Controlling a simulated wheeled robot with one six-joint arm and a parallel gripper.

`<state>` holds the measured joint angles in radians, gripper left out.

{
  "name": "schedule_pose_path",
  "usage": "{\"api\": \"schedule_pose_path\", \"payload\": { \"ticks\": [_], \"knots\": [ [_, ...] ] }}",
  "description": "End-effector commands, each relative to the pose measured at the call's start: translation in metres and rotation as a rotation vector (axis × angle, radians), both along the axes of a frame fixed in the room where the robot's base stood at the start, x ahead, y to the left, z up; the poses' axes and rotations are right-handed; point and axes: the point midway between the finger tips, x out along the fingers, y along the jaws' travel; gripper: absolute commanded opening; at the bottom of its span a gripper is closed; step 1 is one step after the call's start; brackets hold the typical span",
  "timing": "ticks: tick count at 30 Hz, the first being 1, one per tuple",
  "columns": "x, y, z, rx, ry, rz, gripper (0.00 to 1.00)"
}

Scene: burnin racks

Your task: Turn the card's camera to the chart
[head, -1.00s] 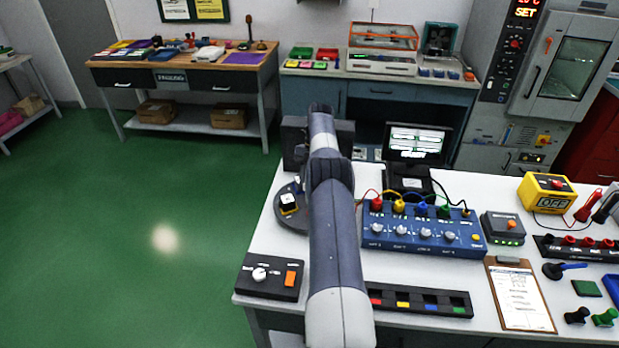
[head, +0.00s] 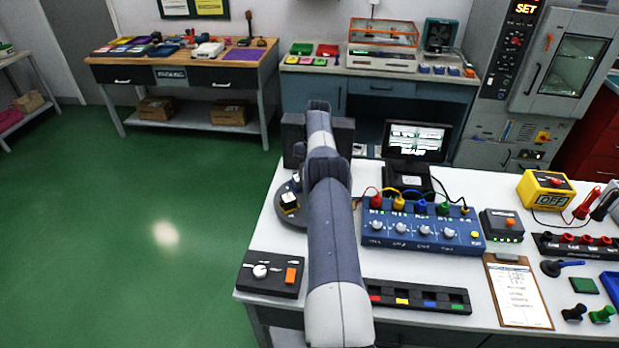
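A small black-and-yellow block with a pale top (head: 290,203) sits on a round dark plate (head: 291,219) at the left end of the white bench. It may be the card's camera, but it is too small to tell which way it faces. My arm reaches away over the bench and covers the right side of the plate. My gripper (head: 297,181) is mostly hidden by the arm; only a small dark part shows close above the block. Its fingers cannot be made out, nor whether they touch the block. I cannot pick out the chart for certain; a dark upright panel (head: 293,141) stands behind the arm.
A lit monitor (head: 415,140) stands behind a blue box (head: 418,229) with knobs and cables. A black control box (head: 270,275), a strip with coloured blocks (head: 430,297) and a clipboard (head: 517,292) lie along the front. Bare bench shows between the control box and the plate.

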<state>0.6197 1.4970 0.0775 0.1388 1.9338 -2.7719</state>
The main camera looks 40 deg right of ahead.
Motion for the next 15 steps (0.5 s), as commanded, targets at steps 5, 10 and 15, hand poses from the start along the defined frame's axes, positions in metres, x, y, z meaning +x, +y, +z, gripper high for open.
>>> {"api": "schedule_pose_path", "payload": {
  "ticks": [5, 10, 15],
  "knots": [
    [-0.0001, 0.0, 0.0001, 0.0, 0.0, -0.001, 0.52],
    [-0.0002, 0.0001, 0.0, 0.001, 0.001, -0.001, 0.56],
    [-0.0004, 0.0, -0.0006, 0.0, 0.001, -0.01, 0.56]
  ]
}}
